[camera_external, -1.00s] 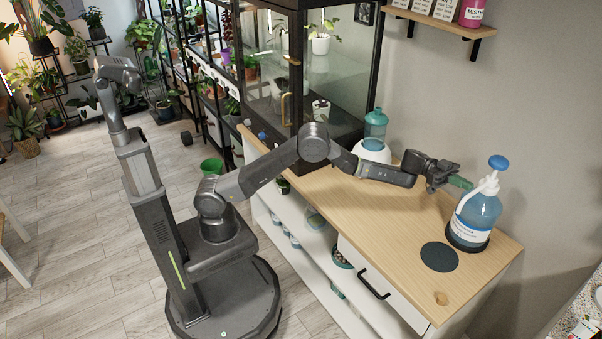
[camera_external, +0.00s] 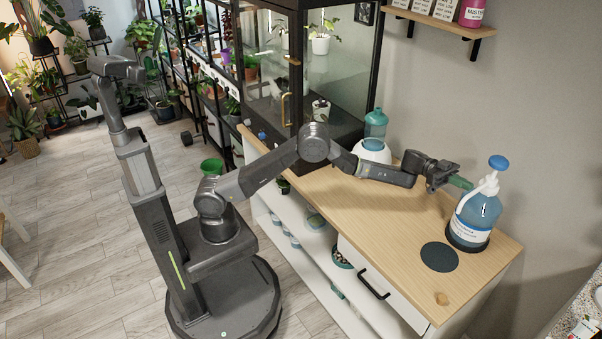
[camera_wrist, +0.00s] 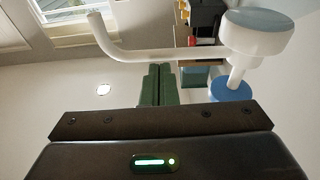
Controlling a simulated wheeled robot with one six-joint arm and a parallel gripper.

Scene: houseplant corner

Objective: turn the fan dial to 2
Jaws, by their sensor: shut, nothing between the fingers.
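I cannot make out a fan or its dial with certainty in either view. A small blue spot (camera_external: 262,135) shows at the lower front of the glass cabinet (camera_external: 345,75), too small to identify. My gripper (camera_external: 460,182) is at the right end of the wooden cabinet top, its green fingers pointing at the pump bottle (camera_external: 475,218). In the wrist view the fingers of my gripper (camera_wrist: 160,82) are together with nothing between them. The white spout of the pump (camera_wrist: 160,54) crosses beyond them; whether they touch the bottle I cannot tell.
The pump bottle stands upright on the wooden top (camera_external: 395,225), behind a dark round mat (camera_external: 439,257). A teal bottle (camera_external: 376,124) and a white rounded object (camera_external: 372,150) stand beside the glass cabinet. The middle of the top is clear below my arm.

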